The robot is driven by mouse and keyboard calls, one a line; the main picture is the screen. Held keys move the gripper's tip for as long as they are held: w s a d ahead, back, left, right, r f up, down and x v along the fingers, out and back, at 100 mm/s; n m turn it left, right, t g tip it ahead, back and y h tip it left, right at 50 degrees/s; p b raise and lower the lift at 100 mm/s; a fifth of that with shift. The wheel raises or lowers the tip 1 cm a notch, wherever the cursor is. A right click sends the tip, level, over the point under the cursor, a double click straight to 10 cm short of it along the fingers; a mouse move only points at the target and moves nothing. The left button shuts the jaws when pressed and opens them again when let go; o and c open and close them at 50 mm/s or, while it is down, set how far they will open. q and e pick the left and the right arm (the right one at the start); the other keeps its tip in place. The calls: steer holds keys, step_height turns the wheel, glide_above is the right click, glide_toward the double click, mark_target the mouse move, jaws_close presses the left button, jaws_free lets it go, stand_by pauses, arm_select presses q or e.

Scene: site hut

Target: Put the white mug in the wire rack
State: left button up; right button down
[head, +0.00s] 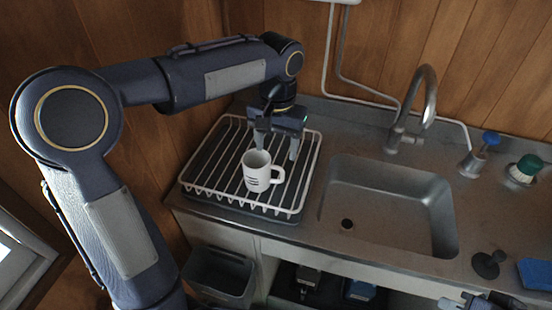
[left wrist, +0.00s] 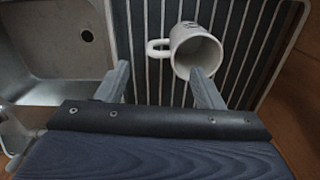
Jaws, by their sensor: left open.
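The white mug (head: 257,172) stands about upright inside the wire rack (head: 236,208), its handle to the right in the head view. It also shows in the left wrist view (left wrist: 194,50), its mouth towards the camera. My left gripper (head: 277,146) is open just behind and above the mug. In the left wrist view the open fingers (left wrist: 160,74) have nothing between them; one fingertip overlaps the mug's rim, and I cannot tell if they touch. Part of my right gripper (head: 468,302) shows at the bottom right edge; its fingers are not clear.
A steel sink (head: 388,208) with a tap (head: 426,95) is right of the rack. A blue-topped brush (head: 474,160), a green-topped brush (head: 523,170), a black plug (head: 487,264) and a blue sponge (head: 536,273) lie along the right. A dark bin (head: 220,275) stands below.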

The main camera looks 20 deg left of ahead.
arm_select(q)
steer(key=shift+r, duration=0.75)
steer(key=s+a+f+n+t+h, duration=0.1)
steer(key=s+f+t+h, duration=0.1)
steer(key=s, duration=0.8)
steer(key=s+a+f+t+h, duration=0.2)
steer(key=s+f+t, duration=0.1)
steer(key=s, duration=0.8)
steer(key=shift+f+n+t, duration=0.25)
steer(key=shift+n+t, duration=0.05)
steer(key=shift+n, duration=0.1)
steer(key=shift+s, duration=0.1)
stand_by(1.4)
